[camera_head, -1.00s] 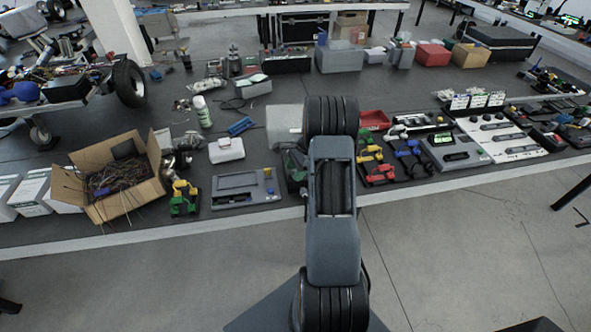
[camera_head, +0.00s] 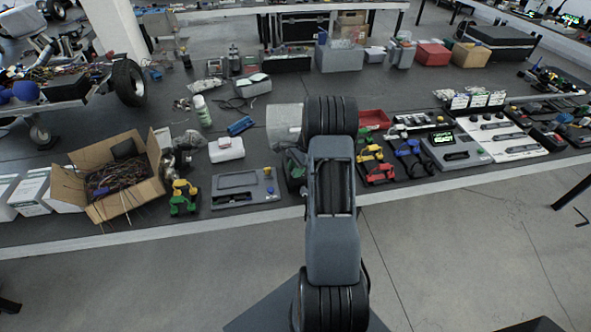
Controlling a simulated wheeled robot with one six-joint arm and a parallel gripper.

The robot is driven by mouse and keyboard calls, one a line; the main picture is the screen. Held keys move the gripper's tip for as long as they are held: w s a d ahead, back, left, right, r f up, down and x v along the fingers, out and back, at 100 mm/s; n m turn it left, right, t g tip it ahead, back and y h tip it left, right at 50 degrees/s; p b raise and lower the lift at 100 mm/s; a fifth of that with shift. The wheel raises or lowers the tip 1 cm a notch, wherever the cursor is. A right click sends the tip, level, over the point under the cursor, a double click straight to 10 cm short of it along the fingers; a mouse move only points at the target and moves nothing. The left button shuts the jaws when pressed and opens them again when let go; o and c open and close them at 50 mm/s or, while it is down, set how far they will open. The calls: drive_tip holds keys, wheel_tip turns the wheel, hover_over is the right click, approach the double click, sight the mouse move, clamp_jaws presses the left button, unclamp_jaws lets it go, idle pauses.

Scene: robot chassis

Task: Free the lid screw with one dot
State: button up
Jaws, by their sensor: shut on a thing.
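A flat grey panel-like case (camera_head: 246,188) lies near the front edge of the bench, left of my arm; it may be the chassis with the lid, but I cannot tell. It has a framed rectangular area and a small blue mark at its right. No screw or dots can be made out at this size. My arm rises through the middle of the view and hides what is behind it. A pale grey part sticks out left of its top joint. My gripper's fingers do not show, nor does what they hold.
A cardboard box of wires (camera_head: 118,180) stands at the left. A green-and-yellow tool (camera_head: 184,197) and a white box (camera_head: 226,149) lie near the case. Right of my arm are a red tray (camera_head: 374,119), red and blue tools, and several panels. The floor in front is clear.

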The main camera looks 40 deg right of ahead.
drive_tip(key=n, duration=0.2)
drive_tip(key=n+g+b, duration=0.1)
drive_tip(key=n, duration=0.1)
drive_tip(key=shift+w+f+g, duration=0.1)
drive_tip(key=shift+g, duration=0.2)
drive_tip(key=n, duration=0.2)
drive_tip(key=n+g+b, duration=0.1)
drive_tip(key=n, duration=0.1)
drive_tip(key=shift+n+g+h, duration=0.3)
drive_tip(key=shift+n+h, duration=0.1)
drive_tip(key=n+g+h+b, duration=0.1)
drive_tip(key=n, duration=0.3)
drive_tip(key=shift+w, duration=0.1)
drive_tip(key=shift+a+n+g+h, duration=0.1)
drive_tip(key=shift+n+g+h, duration=0.25)
drive_tip(key=shift+n, duration=0.85)
drive_tip(key=shift+n+g+h, duration=0.15)
drive_tip(key=shift+n+h, duration=0.4)
drive_tip(key=shift+n, duration=0.65)
drive_tip(key=o, duration=0.9)
drive_tip(key=shift+r, duration=0.2)
drive_tip(key=v, duration=1.3)
drive_tip(key=shift+r+b, duration=0.35)
drive_tip(key=shift+b, duration=0.05)
